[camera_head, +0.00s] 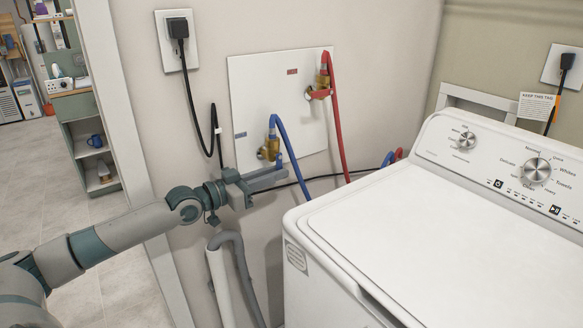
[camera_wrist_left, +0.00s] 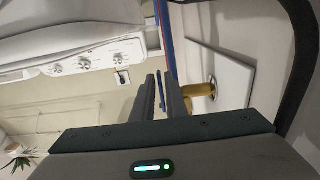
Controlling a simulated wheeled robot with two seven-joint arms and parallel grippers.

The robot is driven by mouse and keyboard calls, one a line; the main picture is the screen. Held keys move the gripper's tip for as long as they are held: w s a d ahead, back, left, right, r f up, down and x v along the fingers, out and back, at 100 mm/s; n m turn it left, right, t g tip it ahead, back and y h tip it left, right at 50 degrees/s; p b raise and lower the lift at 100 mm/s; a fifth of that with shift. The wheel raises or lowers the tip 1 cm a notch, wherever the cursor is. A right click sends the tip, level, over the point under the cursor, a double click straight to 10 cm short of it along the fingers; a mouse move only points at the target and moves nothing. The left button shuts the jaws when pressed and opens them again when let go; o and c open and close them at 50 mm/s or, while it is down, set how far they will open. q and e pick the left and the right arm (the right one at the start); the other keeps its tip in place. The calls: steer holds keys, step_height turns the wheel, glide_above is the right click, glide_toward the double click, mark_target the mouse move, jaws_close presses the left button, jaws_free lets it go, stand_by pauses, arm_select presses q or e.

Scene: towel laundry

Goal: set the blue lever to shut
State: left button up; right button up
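The cold-water valve has a brass body (camera_head: 272,143) low on the white wall panel, with a blue hose (camera_head: 286,147) running from it. My left gripper (camera_head: 278,175) is just below this valve, reaching in from the left. In the left wrist view the fingers (camera_wrist_left: 162,97) stand partly apart, with a narrow gap. A thin blue piece, which looks like the blue lever (camera_wrist_left: 160,86), shows between them. I cannot tell whether the fingers touch it. The brass valve also shows right of the fingers in the wrist view (camera_wrist_left: 199,89). In the head view the gripper largely hides the lever. My right gripper is out of view.
A red lever (camera_head: 318,94) and red hose (camera_head: 338,125) are at the upper right of the panel (camera_head: 262,85). A white washing machine (camera_head: 370,235) stands close at the right. A black cord (camera_head: 190,105) and grey drain pipes (camera_head: 219,280) run near my arm.

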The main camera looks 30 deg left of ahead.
arm_select(q)
steer(key=x, duration=0.5)
steer(key=shift+w+d+p, duration=0.1)
steer(key=shift+w+p, duration=0.15)
steer(key=shift+p, duration=0.05)
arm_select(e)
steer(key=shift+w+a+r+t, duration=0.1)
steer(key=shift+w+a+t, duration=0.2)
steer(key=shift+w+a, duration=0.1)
arm_select(q)
jaws_close()
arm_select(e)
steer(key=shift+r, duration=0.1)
